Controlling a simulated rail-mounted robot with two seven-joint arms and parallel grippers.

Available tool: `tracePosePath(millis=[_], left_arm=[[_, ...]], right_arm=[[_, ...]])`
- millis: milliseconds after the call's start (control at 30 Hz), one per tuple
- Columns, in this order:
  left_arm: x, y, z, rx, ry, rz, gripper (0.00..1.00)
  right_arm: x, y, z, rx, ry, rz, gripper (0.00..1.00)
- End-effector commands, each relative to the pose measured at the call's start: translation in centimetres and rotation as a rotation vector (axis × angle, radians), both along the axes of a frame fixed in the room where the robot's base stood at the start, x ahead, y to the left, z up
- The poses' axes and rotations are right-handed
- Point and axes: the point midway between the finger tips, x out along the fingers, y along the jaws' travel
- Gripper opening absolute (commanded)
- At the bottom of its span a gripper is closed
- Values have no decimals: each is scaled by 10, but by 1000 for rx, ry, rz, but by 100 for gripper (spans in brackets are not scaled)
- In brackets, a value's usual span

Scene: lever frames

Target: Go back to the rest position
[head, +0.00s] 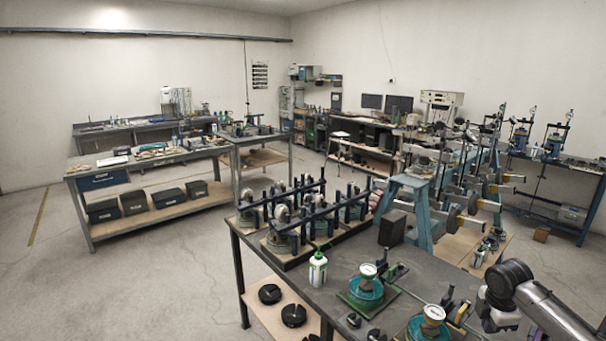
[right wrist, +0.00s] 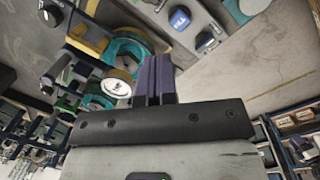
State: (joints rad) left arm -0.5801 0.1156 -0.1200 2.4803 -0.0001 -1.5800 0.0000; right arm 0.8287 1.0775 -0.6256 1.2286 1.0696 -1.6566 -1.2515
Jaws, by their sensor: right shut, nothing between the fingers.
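My right gripper (head: 484,318) is at the lower right of the head view, over or beside the front right end of the dark workbench (head: 345,262). In the right wrist view its two dark fingers (right wrist: 155,78) lie together, shut with nothing between them. Close to the fingers in that view is a turquoise round device (right wrist: 128,45) with a white dial (right wrist: 117,83). I cannot tell whether the fingers touch it. A turquoise device with a white dial (head: 433,312) also stands beside the gripper in the head view. My left gripper is not in view.
Another turquoise dial device (head: 366,290), a white-and-green bottle (head: 318,268) and a dark block (head: 392,228) stand on the bench. Lever frames (head: 300,215) fill its far left part. A blue stand (head: 412,205) rises behind. Open floor (head: 140,270) lies to the left.

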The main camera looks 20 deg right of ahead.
Motion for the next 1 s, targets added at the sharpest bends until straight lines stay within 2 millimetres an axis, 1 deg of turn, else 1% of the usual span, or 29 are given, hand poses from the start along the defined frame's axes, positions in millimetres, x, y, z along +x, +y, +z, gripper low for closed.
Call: tracePosePath(millis=[67, 167, 233, 267, 300, 367, 400, 467, 500, 533, 567, 600, 667, 700, 767, 800, 867, 900, 967, 1000], left_arm=[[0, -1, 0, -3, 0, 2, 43], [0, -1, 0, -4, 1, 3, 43], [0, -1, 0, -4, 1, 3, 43], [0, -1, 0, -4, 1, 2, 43], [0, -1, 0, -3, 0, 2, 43], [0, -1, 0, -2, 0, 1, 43], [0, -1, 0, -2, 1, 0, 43], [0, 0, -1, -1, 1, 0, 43], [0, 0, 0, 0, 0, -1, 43], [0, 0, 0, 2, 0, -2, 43], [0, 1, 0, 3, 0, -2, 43], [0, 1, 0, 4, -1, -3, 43], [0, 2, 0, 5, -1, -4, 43], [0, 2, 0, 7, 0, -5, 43], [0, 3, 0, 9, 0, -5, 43], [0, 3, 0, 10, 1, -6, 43], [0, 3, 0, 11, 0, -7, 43], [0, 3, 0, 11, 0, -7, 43], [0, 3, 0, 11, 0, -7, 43], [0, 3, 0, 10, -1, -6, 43]], right_arm=[[6, 2, 9, -76, -58, -158, 0], [18, 10, 32, -173, -189, -339, 0], [29, 23, 56, -222, -323, -444, 0], [35, 33, 67, -232, -390, -481, 0], [45, 51, 84, -232, -489, -524, 0], [56, 83, 106, -210, -638, -575, 0], [61, 107, 114, -184, -723, -597, 0], [62, 144, 119, -127, -832, -618, 0], [60, 171, 118, -81, -894, -624, 0], [57, 190, 116, -44, -934, -629, 0], [51, 210, 113, -4, -968, -630, 0], [42, 235, 106, 50, -1003, -629, 0], [24, 265, 94, 117, -1031, -626, 0], [11, 282, 85, 153, -1040, -621, 0], [-9, 302, 71, 205, -1039, -629, 0], [-23, 313, 60, 236, -1028, -641, 0], [-45, 327, 43, 280, -1002, -666, 0], [-60, 335, 31, 306, -976, -686, 0], [-83, 345, 12, 339, -930, -720, 0], [-98, 351, -2, 359, -890, -746, 0]])
